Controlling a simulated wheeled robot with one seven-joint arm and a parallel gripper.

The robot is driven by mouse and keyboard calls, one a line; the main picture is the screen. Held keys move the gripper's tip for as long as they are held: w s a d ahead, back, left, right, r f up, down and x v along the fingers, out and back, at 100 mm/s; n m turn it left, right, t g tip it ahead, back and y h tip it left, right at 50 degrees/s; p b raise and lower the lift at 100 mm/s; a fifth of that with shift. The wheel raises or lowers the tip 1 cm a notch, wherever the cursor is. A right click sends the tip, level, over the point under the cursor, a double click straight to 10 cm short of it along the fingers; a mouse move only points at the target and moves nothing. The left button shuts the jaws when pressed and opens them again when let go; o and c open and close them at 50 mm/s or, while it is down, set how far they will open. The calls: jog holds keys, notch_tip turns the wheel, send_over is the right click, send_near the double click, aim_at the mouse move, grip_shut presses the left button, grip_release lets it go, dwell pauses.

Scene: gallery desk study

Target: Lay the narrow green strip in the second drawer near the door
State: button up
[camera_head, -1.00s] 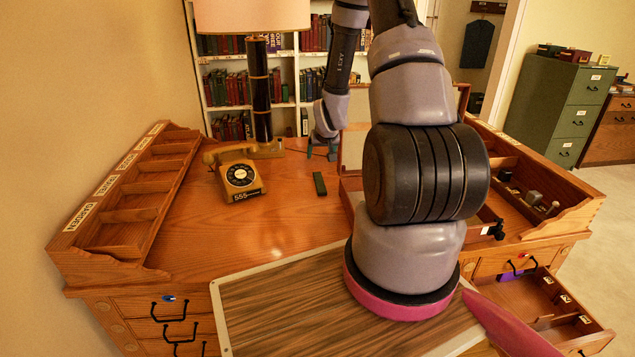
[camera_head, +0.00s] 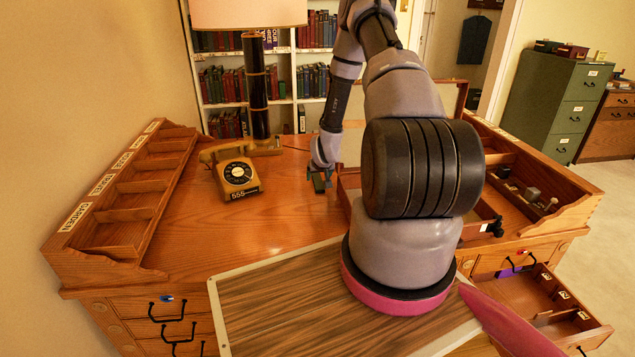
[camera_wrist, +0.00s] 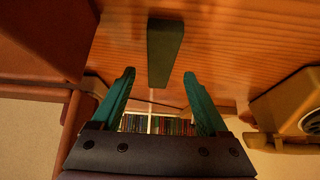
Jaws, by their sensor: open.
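The narrow green strip (camera_wrist: 164,45) lies on the desk top. In the wrist view it points between the two teal fingers of my gripper (camera_wrist: 160,78), which are apart with nothing held. In the head view my gripper (camera_head: 320,176) is low over the desk at the strip (camera_head: 319,183), which it partly hides. I cannot tell the exact height gap. An open drawer (camera_head: 540,315) with compartments and small labels sticks out at the desk's lower right, on the doorway side.
A yellow telephone (camera_head: 237,178) and a lamp (camera_head: 257,90) stand left of my gripper. Pigeonholes (camera_head: 138,187) line the left edge. An open box (camera_head: 348,181) is just right of my gripper. A green cabinet (camera_head: 550,105) stands at the back right.

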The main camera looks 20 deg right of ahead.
jog(key=shift+x, duration=1.1)
grip_shut()
jog(key=shift+r, duration=0.1)
